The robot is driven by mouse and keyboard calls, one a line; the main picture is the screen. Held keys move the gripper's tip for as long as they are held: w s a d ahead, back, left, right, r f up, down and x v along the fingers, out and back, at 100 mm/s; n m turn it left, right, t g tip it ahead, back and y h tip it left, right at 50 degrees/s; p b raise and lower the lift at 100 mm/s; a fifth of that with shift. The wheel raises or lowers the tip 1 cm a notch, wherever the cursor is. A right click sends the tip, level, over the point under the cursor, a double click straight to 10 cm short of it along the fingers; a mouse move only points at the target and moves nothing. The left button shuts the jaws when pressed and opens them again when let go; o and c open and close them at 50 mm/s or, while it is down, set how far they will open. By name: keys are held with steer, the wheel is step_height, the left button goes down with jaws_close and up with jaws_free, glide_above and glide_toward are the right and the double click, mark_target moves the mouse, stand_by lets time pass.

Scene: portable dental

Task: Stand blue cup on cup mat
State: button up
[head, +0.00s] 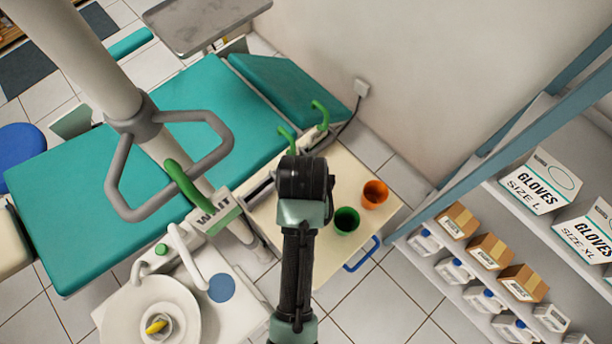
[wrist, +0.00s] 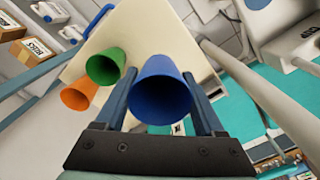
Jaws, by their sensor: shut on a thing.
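The blue cup (wrist: 160,92) is between the two fingers of my gripper (wrist: 161,74) in the wrist view, with its open mouth facing the camera. My gripper is shut on it. In the head view my arm (head: 303,190) hides the gripper and the blue cup. A flat round blue disc, which looks like the cup mat (head: 222,288), lies bare on the white dental unit, left of my arm. It seems to show at the top right of the wrist view (wrist: 257,3), cut by the edge.
A green cup (head: 346,221) and an orange cup (head: 375,194) stand on the cream cart top (head: 352,165). The white dental unit (head: 240,318) carries a basin (head: 150,318) with a yellow item. Shelves stand right.

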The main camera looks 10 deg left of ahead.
step_height(320, 180, down, 10)
steer(key=shift+s+f+b, duration=0.1)
steer(key=shift+b, duration=0.25)
steer(key=shift+a, duration=0.1)
